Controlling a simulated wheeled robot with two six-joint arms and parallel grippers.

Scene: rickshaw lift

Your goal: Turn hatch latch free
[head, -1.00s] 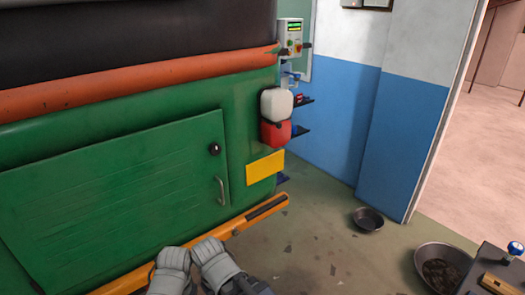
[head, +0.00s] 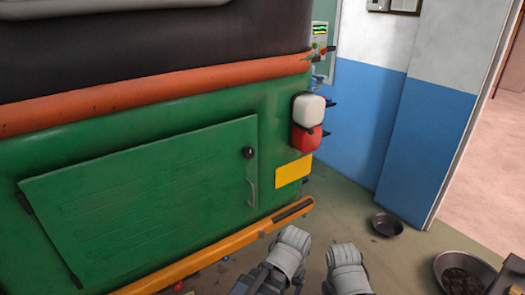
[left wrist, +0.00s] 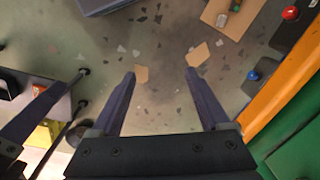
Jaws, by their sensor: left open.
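The green hatch (head: 150,200) is a tilted panel on the back of the green vehicle in the head view, and it looks shut. A round black latch knob (head: 248,152) is at its upper right. A slim handle (head: 252,190) is below the knob. My left gripper (left wrist: 162,72) is open and empty in the left wrist view. Its fingers point over the speckled floor, with the bumper and green bodywork to the right. The latch is not in that view. In the head view only grey links of my arms show, and my right gripper is not seen.
The orange bumper (head: 225,250) runs below the hatch and also shows in the left wrist view (left wrist: 280,95). A white and red lamp (head: 307,122) and yellow plate (head: 293,171) are right of the hatch. Pans (head: 387,225) stand on the floor at right.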

